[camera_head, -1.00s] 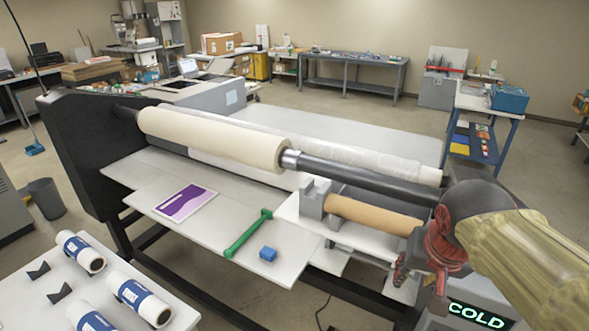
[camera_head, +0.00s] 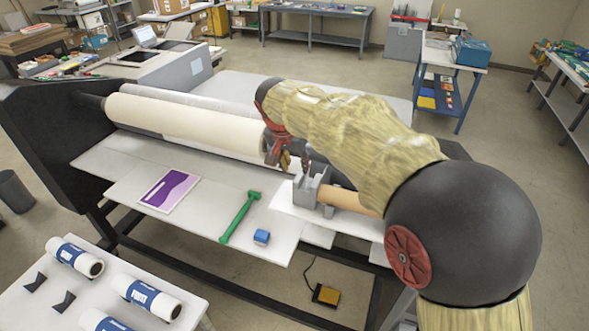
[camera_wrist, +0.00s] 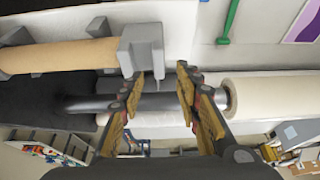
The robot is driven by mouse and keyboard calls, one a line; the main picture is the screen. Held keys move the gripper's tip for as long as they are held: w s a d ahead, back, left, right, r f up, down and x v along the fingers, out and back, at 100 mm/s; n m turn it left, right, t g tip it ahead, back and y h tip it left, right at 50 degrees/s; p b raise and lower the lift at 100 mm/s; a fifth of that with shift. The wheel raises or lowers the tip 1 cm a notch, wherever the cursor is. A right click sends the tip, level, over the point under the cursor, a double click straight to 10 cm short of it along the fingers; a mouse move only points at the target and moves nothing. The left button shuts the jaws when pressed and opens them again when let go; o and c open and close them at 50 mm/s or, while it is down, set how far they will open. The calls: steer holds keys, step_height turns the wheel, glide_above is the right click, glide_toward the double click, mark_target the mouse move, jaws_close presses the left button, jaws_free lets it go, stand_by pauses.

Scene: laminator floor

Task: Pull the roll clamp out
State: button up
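The roll clamp appears to be the metal collar (camera_wrist: 222,98) on the dark shaft (camera_wrist: 160,101), against the end of the cream roll (camera_wrist: 270,97). In the head view my arm hides the collar; the cream roll (camera_head: 185,122) shows to its left. My gripper (camera_wrist: 158,88) is open and empty. Its fingers are spread along the shaft, which shows in the gap between them. The collar lies just right of the right finger in the wrist view. I cannot tell if a finger touches the shaft. In the head view my gripper (camera_head: 287,158) is at the roll's end.
A grey bracket block (camera_wrist: 141,50) holds the brown core (camera_wrist: 60,57) close by the fingers; the block also shows in the head view (camera_head: 310,188). A green tool (camera_head: 240,217), blue block (camera_head: 261,237) and purple sheet (camera_head: 169,190) lie on the front shelf. A pedal (camera_head: 326,295) is on the floor.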

mark_target(299, 176)
steer(key=x, duration=0.6)
steer(key=shift+f+p, duration=0.2)
steer(key=shift+p, duration=0.2)
steer(key=shift+c, duration=1)
jaws_close()
